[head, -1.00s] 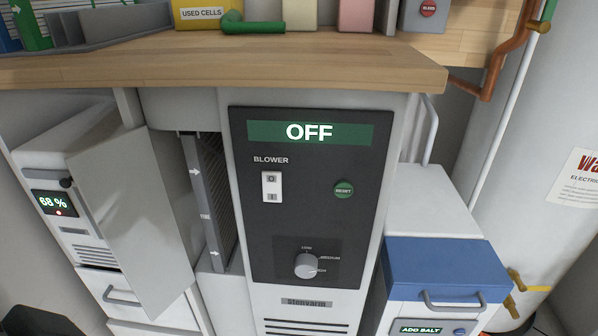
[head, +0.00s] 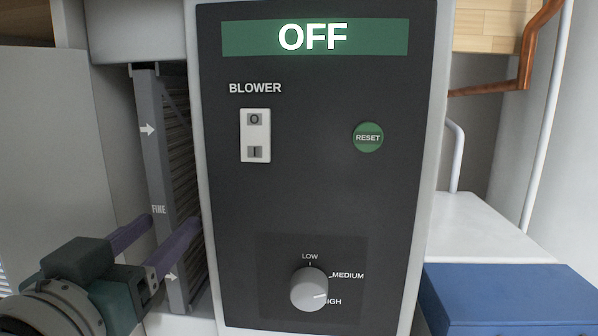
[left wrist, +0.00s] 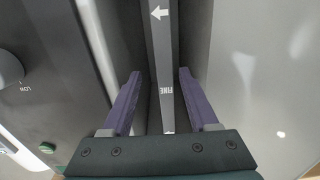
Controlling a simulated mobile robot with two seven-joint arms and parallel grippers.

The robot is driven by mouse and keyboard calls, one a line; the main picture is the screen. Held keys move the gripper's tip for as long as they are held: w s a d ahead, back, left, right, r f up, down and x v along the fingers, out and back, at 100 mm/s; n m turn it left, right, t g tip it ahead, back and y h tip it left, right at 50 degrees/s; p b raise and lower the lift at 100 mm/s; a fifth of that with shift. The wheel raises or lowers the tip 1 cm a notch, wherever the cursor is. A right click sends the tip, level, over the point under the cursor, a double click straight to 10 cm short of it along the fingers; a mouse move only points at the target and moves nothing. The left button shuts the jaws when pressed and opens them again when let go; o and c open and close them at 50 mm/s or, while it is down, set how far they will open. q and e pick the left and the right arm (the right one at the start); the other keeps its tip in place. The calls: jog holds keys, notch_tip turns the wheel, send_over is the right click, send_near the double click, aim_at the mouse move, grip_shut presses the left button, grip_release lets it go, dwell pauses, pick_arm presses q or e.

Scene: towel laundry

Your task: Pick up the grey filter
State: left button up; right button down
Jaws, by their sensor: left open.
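The grey filter (head: 160,180) stands upright in a slot to the left of the blower panel. Its narrow front edge carries white arrows and the word FINE. It also shows in the left wrist view (left wrist: 163,60), running down the middle between my fingers. My left gripper (head: 165,235) is open, with purple fingers, in front of the filter's lower part. In the left wrist view the fingers (left wrist: 158,95) lie one on each side of the filter's edge, with gaps, not closed on it. The filter's depth inside the slot is mostly hidden. My right gripper is not in view.
The dark blower panel (head: 320,200) reads OFF, with a rocker switch (head: 255,136), a green reset button (head: 368,137) and a knob (head: 309,289). An open grey door (head: 50,150) stands left of the slot. A blue-lidded box (head: 510,298) is at the lower right.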

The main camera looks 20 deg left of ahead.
aim_at(188, 205)
pick_arm(q)
jog(key=shift+x, duration=0.85)
jog(key=shift+w+a+f+b, duration=0.2)
jog(key=shift+w+f+b, duration=0.05)
jog(key=shift+w+b, duration=0.5)
jog(key=b+x, duration=0.1)
jog(key=x, duration=0.1)
jog(key=b+x, duration=0.2)
jog(key=shift+w+a+f, duration=0.1)
jog(key=shift+a, duration=0.25)
jog(key=shift+w, duration=0.35)
jog(key=shift+c, duration=0.7)
grip_shut()
